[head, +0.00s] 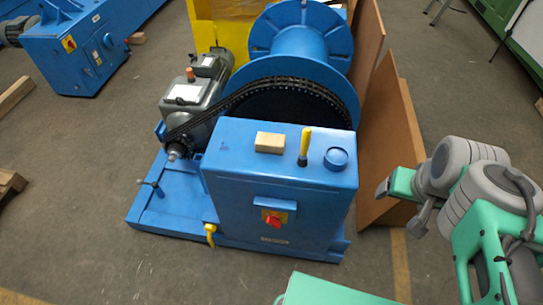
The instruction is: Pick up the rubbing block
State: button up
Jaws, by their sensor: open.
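The rubbing block is a small tan, wood-coloured block (270,142). It lies flat on top of the blue control box (230,155), left of a yellow-handled lever. My gripper (402,208) is at the right of the head view, at the end of my green and grey arm. It is open and apart from the block, well to the right of the blue box. Its fingers are small and partly hidden by the arm's own links, and I see nothing held in them.
The yellow lever (305,146) stands upright close to the block, with a round blue cap (336,158) beyond it. Behind are the black chain (290,84), blue drum (298,38) and grey motor (193,98). Brown boards (385,130) lean between my arm and the machine.

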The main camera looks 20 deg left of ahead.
aim_at(266, 143)
jog(key=z, duration=0.05)
jog(key=k, duration=0.3)
jog(key=u, duration=1.05)
jog(key=i, duration=0.95)
jog(key=z, duration=0.05)
jog(key=k, duration=0.5)
jog(key=u, duration=2.95)
jog(key=k, duration=0.9)
jog(key=z, duration=1.15)
jog(key=i, duration=0.5)
jog(key=u, duration=0.05)
